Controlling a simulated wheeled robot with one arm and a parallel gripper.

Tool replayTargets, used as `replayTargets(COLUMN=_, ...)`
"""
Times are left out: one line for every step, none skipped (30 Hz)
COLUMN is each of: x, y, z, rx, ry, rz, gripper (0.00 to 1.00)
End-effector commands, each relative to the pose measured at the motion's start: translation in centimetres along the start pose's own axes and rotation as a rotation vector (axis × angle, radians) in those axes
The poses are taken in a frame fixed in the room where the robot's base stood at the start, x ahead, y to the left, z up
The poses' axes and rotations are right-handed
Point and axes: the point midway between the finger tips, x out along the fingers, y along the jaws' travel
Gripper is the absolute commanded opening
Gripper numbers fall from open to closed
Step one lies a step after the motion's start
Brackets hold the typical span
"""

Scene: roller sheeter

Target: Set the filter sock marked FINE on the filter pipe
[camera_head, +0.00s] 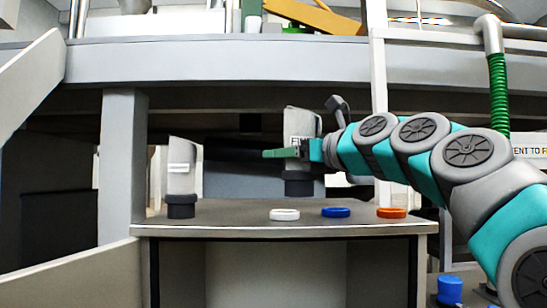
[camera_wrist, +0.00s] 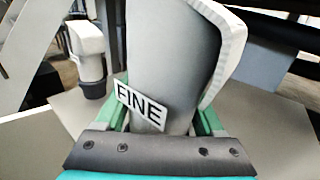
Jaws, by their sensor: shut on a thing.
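The filter sock marked FINE (camera_head: 300,124) is a pale grey upright sleeve with a dark collar at its foot. My gripper (camera_head: 292,153) is shut on it at mid-height, and its foot appears raised above the table. In the wrist view the sock (camera_wrist: 170,50) stands between the green fingers (camera_wrist: 160,118), with the FINE label facing the camera, tilted. A second, similar sock (camera_head: 181,165) stands upright on the table at the left; its label is too small to read. It also shows in the wrist view (camera_wrist: 88,45). I cannot identify the filter pipe for certain.
The grey table (camera_head: 240,214) carries a white ring (camera_head: 284,214), a blue ring (camera_head: 336,212) and an orange ring (camera_head: 391,213) near its front. A grey bent pipe (camera_head: 491,35) with a green hose (camera_head: 498,90) stands at the right. A pale beam (camera_head: 220,62) crosses above.

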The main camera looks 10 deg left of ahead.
Motion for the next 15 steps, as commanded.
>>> replayTargets(x=-0.18, y=-0.04, z=0.09, rx=0.0, ry=-0.001, rz=0.0, gripper=0.0)
replayTargets(x=-0.23, y=-0.05, z=0.09, rx=0.0, ry=-0.001, rz=0.0, gripper=0.0)
replayTargets(x=-0.25, y=-0.05, z=0.09, rx=0.0, ry=-0.001, rz=0.0, gripper=0.0)
replayTargets(x=-0.26, y=-0.05, z=0.1, rx=0.0, ry=-0.001, rz=0.0, gripper=0.0)
replayTargets(x=-0.25, y=-0.05, z=0.09, rx=0.0, ry=-0.001, rz=0.0, gripper=0.0)
replayTargets(x=-0.24, y=-0.04, z=0.09, rx=0.0, ry=-0.001, rz=0.0, gripper=0.0)
replayTargets(x=-0.24, y=-0.05, z=0.09, rx=0.0, ry=-0.001, rz=0.0, gripper=0.0)
replayTargets(x=-0.24, y=-0.04, z=0.1, rx=0.0, ry=-0.001, rz=0.0, gripper=0.0)
replayTargets(x=-0.24, y=-0.04, z=0.1, rx=0.0, ry=-0.001, rz=0.0, gripper=0.0)
replayTargets(x=-0.24, y=-0.04, z=0.11, rx=0.0, ry=-0.001, rz=0.0, gripper=0.0)
replayTargets(x=-0.24, y=-0.04, z=0.13, rx=0.0, ry=-0.001, rz=0.0, gripper=0.0)
replayTargets(x=-0.23, y=-0.03, z=0.18, rx=0.0, ry=-0.001, rz=0.0, gripper=0.0)
replayTargets(x=-0.23, y=-0.03, z=0.23, rx=0.0, ry=-0.001, rz=0.0, gripper=0.0)
replayTargets(x=-0.24, y=-0.03, z=0.31, rx=0.0, ry=-0.001, rz=0.0, gripper=0.0)
replayTargets(x=-0.25, y=-0.02, z=0.45, rx=0.0, ry=-0.002, rz=0.0, gripper=0.0)
